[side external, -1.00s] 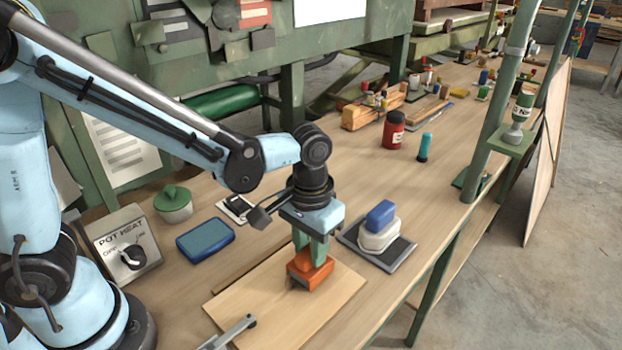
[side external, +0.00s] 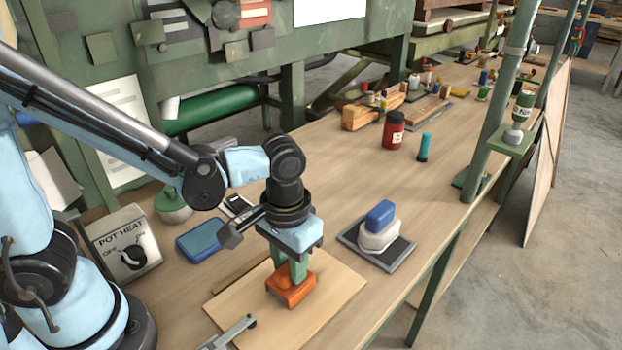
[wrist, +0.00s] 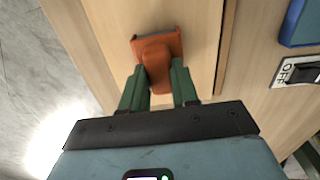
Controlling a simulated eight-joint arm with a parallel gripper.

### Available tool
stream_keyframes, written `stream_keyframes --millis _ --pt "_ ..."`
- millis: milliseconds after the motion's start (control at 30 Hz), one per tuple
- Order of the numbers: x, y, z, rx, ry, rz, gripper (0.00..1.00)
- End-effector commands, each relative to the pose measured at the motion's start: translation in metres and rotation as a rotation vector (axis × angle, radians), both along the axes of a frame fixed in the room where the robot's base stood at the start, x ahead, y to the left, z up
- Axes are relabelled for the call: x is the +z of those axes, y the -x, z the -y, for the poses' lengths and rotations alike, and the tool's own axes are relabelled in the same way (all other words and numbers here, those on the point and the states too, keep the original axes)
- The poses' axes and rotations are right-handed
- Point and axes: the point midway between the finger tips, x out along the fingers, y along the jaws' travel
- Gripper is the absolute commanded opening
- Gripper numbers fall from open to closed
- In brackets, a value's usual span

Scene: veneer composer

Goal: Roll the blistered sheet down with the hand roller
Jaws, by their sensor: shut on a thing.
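My gripper (side external: 291,268) is shut on the raised grip of an orange hand tool (side external: 290,290). The wrist view shows the green fingers (wrist: 160,85) on either side of the grip, and the tool's wide orange base (wrist: 138,46) beyond. The tool is upright and appears to rest on the pale wood sheet (side external: 333,285), which lies flat on the bench. I cannot see a roller drum under the orange tool. No blister shows clearly on the sheet. A grey metal bar with a dark end (side external: 230,334) lies at the sheet's near left edge.
A blue-and-white block (side external: 379,228) stands on a dark plate right of the sheet. A blue case (side external: 205,240), a green-lidded pot (side external: 173,205) and the POT HEAT box (side external: 127,245) stand to the left.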

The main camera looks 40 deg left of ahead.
Motion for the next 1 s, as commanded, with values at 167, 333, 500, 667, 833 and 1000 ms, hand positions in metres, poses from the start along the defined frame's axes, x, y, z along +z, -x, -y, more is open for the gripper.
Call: stream_keyframes --millis 167,333,500,667,833,1000 --pt "0.0 0.012 0.0 -0.002 0.0 -0.001 0.0" --pt "0.001 0.02 0.0 -0.001 0.0 -0.001 0.0" --pt "0.0 0.015 0.0 0.001 0.0 -0.001 0.0" --pt "0.0 0.003 0.0 0.001 0.0 -0.001 0.0" --pt "-0.001 -0.003 0.0 0.001 0.0 0.001 0.0" --pt "0.0 -0.011 0.0 0.001 0.0 0.003 0.0"
